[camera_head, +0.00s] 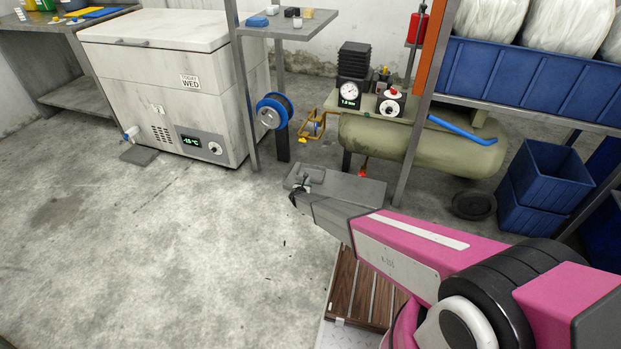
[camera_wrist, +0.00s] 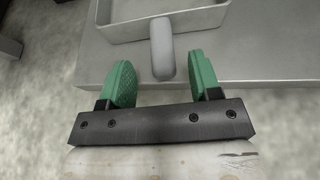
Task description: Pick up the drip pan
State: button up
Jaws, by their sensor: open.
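The drip pan (camera_wrist: 108,33) is a shallow grey metal tray with a raised rim, at the top of the wrist view, partly cut off by the frame. Its rounded grey handle (camera_wrist: 162,45) points toward my gripper (camera_wrist: 163,72). The gripper's two green fingers are open, one on each side of the handle's end, with a gap on both sides. The pan rests on a flat grey surface (camera_wrist: 262,66). In the head view the far end of my arm reaches a grey block (camera_head: 362,187); the fingers cannot be made out there.
A compressor with a green tank (camera_head: 425,150) stands behind the block. A metal post (camera_head: 415,140) and shelf with a blue bin (camera_head: 520,75) are at right. A chest freezer (camera_head: 165,85) stands at left. The concrete floor (camera_head: 150,250) at left is clear.

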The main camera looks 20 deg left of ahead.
aim_at(307, 182)
jog(key=x, duration=0.5)
jog(key=shift+d, duration=0.15)
jog(key=shift+r, duration=0.15)
grip_shut()
jog(key=shift+r, duration=0.15)
